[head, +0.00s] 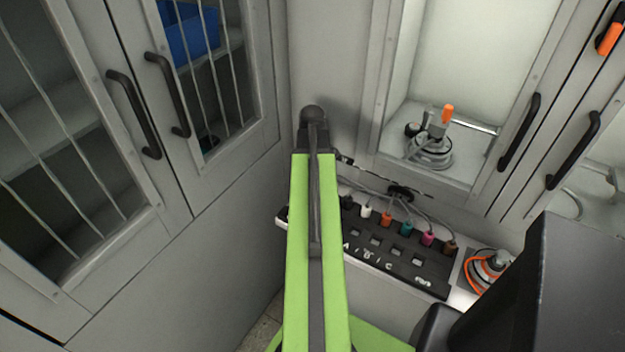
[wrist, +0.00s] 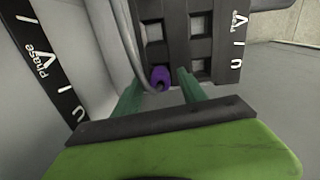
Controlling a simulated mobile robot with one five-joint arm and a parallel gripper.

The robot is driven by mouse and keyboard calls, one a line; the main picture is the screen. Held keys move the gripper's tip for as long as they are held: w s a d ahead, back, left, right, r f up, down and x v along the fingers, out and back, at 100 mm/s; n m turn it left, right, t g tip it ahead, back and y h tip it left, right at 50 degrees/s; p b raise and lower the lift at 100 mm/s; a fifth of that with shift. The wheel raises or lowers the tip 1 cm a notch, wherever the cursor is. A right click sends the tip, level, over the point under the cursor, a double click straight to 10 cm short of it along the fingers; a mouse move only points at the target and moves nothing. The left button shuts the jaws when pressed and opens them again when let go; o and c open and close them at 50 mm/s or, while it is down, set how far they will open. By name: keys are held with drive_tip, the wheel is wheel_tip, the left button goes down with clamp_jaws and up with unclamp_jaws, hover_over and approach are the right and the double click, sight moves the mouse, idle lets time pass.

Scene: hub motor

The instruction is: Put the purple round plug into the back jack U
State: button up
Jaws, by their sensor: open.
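The purple round plug (wrist: 160,76) shows in the wrist view between the fingertips of my open gripper (wrist: 159,83). It sits at the near end of the left column of square jacks, and a grey cable runs beside it. I cannot tell whether it is seated in a jack or only in front of one. The dark jack block (wrist: 176,42) has two columns of sockets, with a white U and "Phase" on the strip to its right. Which socket is back jack U is not clear. In the head view my arm hides the gripper and the purple plug.
In the head view a black panel (head: 378,262) carries open square sockets, with several coloured plugs along its back edge. An orange-and-grey device (head: 488,269) stands at its right. Cabinets (head: 215,180) enclose the left. A second labelled strip (wrist: 48,75) lies left in the wrist view.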

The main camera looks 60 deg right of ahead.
wheel_tip(320, 180, up, 10)
drive_tip(key=p, duration=0.9)
drive_tip(key=shift+r, duration=0.15)
